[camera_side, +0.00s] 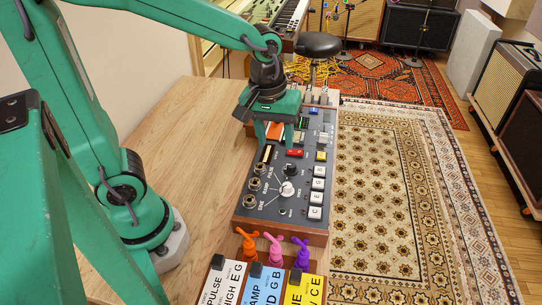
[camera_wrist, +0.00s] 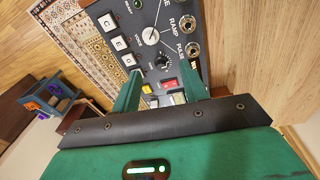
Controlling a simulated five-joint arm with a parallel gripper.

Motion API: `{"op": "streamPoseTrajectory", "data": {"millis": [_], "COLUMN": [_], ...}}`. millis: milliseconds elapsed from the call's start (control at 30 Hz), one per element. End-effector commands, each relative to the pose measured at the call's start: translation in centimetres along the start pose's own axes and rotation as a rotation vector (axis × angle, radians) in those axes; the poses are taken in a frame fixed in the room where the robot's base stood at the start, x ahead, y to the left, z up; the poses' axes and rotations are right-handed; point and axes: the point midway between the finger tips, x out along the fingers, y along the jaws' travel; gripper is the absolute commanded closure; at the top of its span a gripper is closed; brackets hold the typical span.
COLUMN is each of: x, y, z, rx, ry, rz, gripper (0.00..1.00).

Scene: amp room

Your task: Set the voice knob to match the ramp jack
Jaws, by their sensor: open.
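The grey synth panel (camera_side: 243,213) lies on the wooden bench. A round white knob (camera_side: 287,188) stands on it; it also shows in the wrist view (camera_wrist: 151,37), near a label that seems to read VOICE. Its exact pointer direction is hard to tell. A column of jacks lies left of it in the side view; the ramp jack (camera_side: 254,184) is the middle one and also shows in the wrist view (camera_wrist: 187,22), beside the RAMP label. My gripper (camera_side: 274,140) is open and empty, above the panel beyond the white knob. It also shows in the wrist view (camera_wrist: 160,73).
A small black knob (camera_side: 290,169) stands close beyond the white one. White lettered keys (camera_side: 317,198) run along the right edge. A red button (camera_side: 295,153) lies near my fingers. White, blue (camera_side: 262,283) and yellow cards and rabbit-like figures (camera_side: 274,250) stand in front. The bench's left side is clear.

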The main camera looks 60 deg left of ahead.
Motion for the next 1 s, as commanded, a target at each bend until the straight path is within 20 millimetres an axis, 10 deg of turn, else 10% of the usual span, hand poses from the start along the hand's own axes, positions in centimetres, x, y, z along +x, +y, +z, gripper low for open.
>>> {"op": "streamPoseTrajectory", "data": {"millis": [300, 1000], "x": [4.2, 7.0], "y": [2.5, 2.7], "z": [0.0, 0.2], "rx": [-0.219, -0.274], "ry": [-0.075, -0.087], "rz": [-0.100, -0.126], "gripper": [0.56, 0.56]}}
